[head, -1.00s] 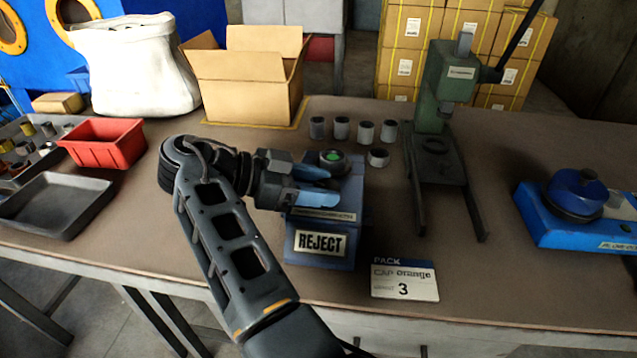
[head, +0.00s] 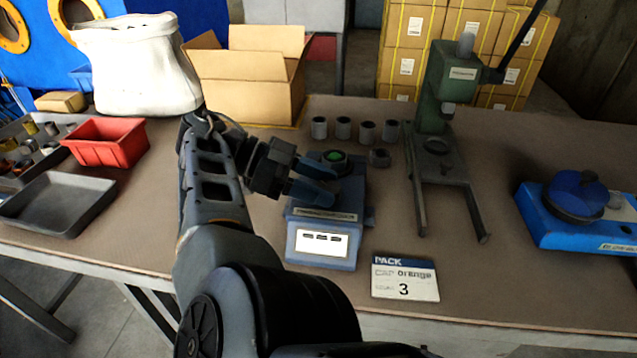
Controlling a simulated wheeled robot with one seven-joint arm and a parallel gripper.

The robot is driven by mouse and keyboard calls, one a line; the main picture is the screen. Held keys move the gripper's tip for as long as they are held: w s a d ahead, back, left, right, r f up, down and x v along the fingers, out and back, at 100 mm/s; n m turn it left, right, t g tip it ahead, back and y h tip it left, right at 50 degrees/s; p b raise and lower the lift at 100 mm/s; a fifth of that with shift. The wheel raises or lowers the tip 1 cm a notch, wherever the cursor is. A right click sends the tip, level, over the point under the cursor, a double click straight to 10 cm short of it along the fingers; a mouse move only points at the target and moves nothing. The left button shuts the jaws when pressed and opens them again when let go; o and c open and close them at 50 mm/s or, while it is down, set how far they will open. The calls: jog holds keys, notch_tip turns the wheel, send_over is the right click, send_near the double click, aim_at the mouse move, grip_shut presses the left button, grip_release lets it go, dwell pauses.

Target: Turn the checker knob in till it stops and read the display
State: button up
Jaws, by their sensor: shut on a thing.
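The checker (head: 364,198) is a small blue box near the middle of the bench in the head view. Its display (head: 321,243) is lit white with a row of dark dashes and no word. A dark round part with a green centre (head: 334,156) sits on its top. My gripper (head: 322,186) reaches in from the left, over the checker's top, with its blue fingers just in front of that round part. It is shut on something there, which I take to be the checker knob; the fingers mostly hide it.
A green press (head: 436,120) stands to the right, a blue device (head: 575,215) farther right. A PACK card (head: 404,278) lies in front. A red bin (head: 107,142) and tray (head: 55,203) are left.

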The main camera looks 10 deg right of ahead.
jog(key=shift+s+f, duration=0.1)
jog(key=shift+f, duration=0.1)
jog(key=o, duration=1.1)
jog(key=shift+r, duration=0.1)
jog(key=shift+c, duration=0.2)
jog(key=shift+r, duration=0.1)
